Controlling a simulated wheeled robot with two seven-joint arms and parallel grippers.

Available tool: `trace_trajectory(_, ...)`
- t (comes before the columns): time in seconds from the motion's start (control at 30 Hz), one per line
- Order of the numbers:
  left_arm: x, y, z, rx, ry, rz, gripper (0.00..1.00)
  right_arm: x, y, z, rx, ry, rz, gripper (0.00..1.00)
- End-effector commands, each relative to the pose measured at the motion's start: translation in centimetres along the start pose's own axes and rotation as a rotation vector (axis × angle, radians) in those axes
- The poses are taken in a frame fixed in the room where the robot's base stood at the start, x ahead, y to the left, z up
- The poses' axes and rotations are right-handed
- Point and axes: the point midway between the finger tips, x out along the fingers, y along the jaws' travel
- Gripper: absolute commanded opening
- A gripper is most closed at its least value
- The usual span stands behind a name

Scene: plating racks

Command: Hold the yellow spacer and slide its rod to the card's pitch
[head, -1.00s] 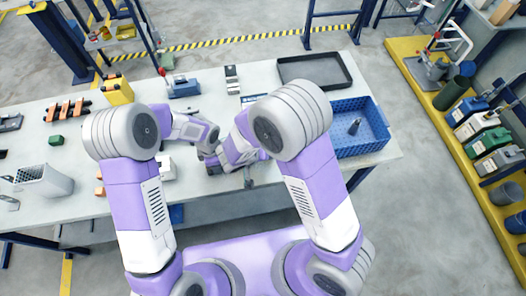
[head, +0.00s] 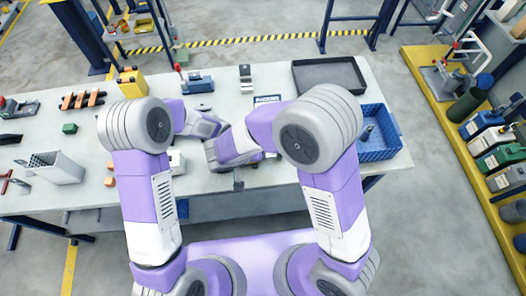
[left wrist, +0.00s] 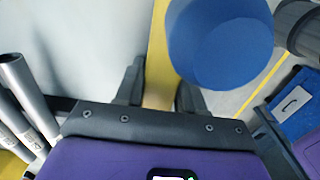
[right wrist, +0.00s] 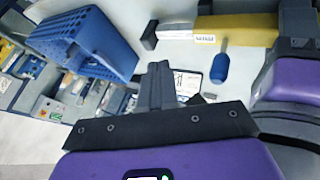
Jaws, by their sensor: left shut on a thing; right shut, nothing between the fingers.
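The yellow spacer (left wrist: 158,60) runs between the two fingers of my left gripper (left wrist: 160,92) in the left wrist view, and the gripper is shut on it. A large blue knob (left wrist: 220,40) is close beside it. In the right wrist view the spacer (right wrist: 255,28) shows a white label and a dark end, with a blue knob (right wrist: 221,68) on a thin rod below it. My right gripper (right wrist: 160,85) is shut and empty, apart from the knob, to its left. The printed card (right wrist: 187,83) lies behind its fingers; the head view also shows the card (head: 267,99). My arms hide the spacer in the head view.
A blue crate (head: 385,147) and a black tray (head: 330,75) stand on the right of the table. A yellow block (head: 132,84), a blue device (head: 197,84) and a grey perforated bin (head: 58,168) are on the left and back. The back middle has free table.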

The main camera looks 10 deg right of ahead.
Motion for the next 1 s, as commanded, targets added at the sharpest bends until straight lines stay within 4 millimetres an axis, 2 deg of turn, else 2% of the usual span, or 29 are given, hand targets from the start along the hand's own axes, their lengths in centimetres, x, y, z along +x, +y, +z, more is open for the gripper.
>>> trace_trajectory(0.2, 0.0, 0.0, 0.0, 0.0, 0.0, 0.0, 0.0, 4.2, 0.1, 0.2, -0.003, -0.005, 0.004, 0.0)
trace_trajectory(0.43, 0.0, 0.0, 0.0, 0.0, 0.0, 0.0, 0.0, 7.6, 0.1, 0.1, -0.001, -0.003, 0.003, 0.0)
trace_trajectory(0.6, 0.0, 0.0, 0.0, 0.0, 0.0, 0.0, 0.0, 8.6, 0.1, 0.1, -0.001, -0.001, 0.001, 0.0)
trace_trajectory(1.0, 0.0, 0.0, 0.0, 0.0, 0.0, 0.0, 0.0, 8.8, 0.4, 0.0, 0.0, -0.001, 0.002, 0.0)
